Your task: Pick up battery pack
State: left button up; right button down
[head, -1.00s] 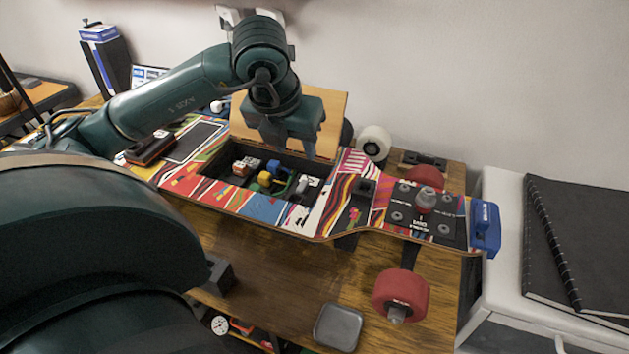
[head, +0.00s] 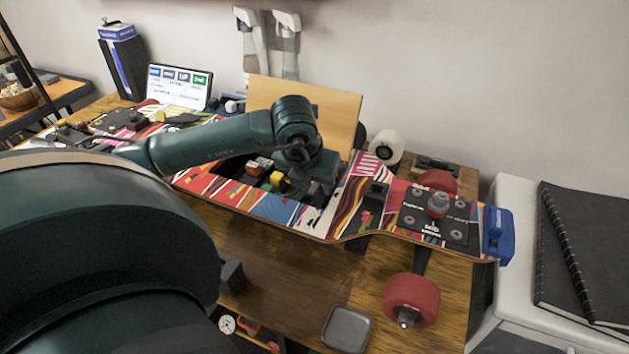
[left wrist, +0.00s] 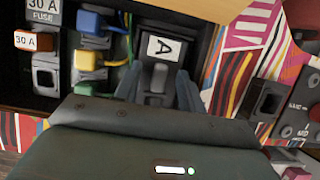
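A skateboard deck (head: 340,215) with a colourful print has an open compartment in its middle. In it sits a dark block with a white label "A" (left wrist: 163,47), which I take to be the battery pack. A grey raised part (left wrist: 156,77) stands at its near side. My left gripper (head: 312,195) is down at the compartment's right end. In the left wrist view its two fingers (left wrist: 157,92) are spread on either side of the grey part, with gaps visible. The fingertips' depth and any contact are unclear. My right gripper is not in view.
A blue connector (left wrist: 89,20), a yellow connector (left wrist: 88,60) with wires, and a fuse block (left wrist: 44,10) sit left of the fingers. A wooden lid (head: 335,100) stands up behind the compartment. Red wheels (head: 410,300) are at the right.

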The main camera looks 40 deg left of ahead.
aim_at(314, 187)
pick_arm(q)
jog(key=shift+c, duration=0.2)
grip_shut()
jog(key=shift+r, duration=0.1)
notch_tip(314, 187, up, 10)
jog(key=shift+p, duration=0.3)
dwell(0.4)
